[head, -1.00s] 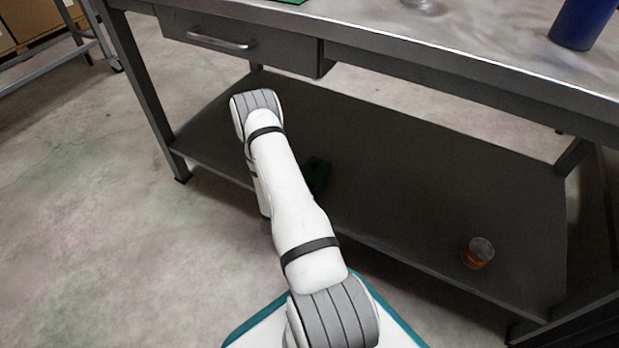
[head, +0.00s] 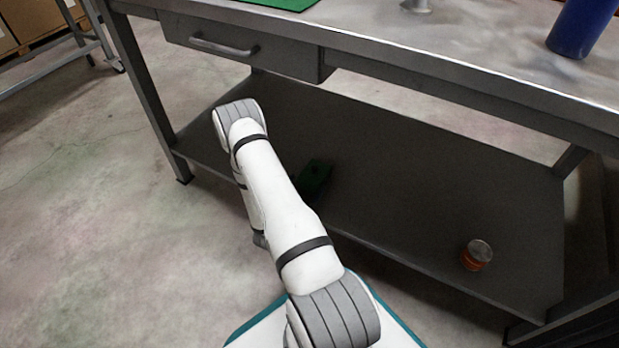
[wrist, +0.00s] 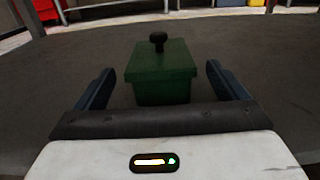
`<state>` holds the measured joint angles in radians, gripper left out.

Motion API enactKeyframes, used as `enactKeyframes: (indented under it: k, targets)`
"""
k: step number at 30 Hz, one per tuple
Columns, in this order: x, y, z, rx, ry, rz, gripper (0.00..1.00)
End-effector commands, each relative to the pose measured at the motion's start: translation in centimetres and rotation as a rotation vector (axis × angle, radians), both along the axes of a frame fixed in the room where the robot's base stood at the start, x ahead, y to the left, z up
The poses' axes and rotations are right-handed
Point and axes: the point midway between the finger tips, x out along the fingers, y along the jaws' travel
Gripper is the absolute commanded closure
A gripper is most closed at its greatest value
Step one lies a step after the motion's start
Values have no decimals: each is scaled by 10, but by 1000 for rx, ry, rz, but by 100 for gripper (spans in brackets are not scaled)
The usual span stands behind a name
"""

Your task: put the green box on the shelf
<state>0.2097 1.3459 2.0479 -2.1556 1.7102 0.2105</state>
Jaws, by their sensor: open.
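The green box (wrist: 162,78) with a dark round knob on its lid stands upright on the lower shelf. In the wrist view it is between the two fingers of my open gripper (wrist: 162,88), with a gap on each side. In the head view the green box (head: 315,176) is dark and partly hidden behind my arm. The shelf (head: 420,200) is the dark board under the metal workbench. My gripper is hidden behind my arm in the head view.
An orange jar with a grey lid (head: 477,254) stands at the shelf's right. Above are the bench top (head: 470,50) with a blue cylinder (head: 582,25) and green mat (head: 285,3), and a drawer (head: 240,48). The shelf's middle is clear.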

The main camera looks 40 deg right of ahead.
Motion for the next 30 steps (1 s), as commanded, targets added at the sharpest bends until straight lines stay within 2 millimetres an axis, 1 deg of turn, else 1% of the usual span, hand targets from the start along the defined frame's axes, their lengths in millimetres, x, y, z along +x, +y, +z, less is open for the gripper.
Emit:
enactKeyframes:
  k: [1, 3, 6, 9, 14, 17, 20, 23, 24, 27, 30]
  targets:
    - [-4, 13, 3, 0, 4, 7, 8]
    - [-10, 27, 3, 0, 4, 6, 8]
    - [-17, 44, 3, 0, 3, 6, 8]
    - [-22, 57, 2, 0, 3, 4, 8]
    - [-27, 68, 2, 0, 0, 2, 8]
    - [-27, 68, 11, -1, -12, -25, 8]
    - [-26, 64, 37, -1, -48, -103, 8]
    - [-29, 58, 77, 13, -102, -230, 8]
    - [-32, 56, 94, 24, -129, -289, 8]
    - [-44, 56, 134, 67, -195, -437, 8]
    - [-60, 60, 168, 128, -266, -579, 8]
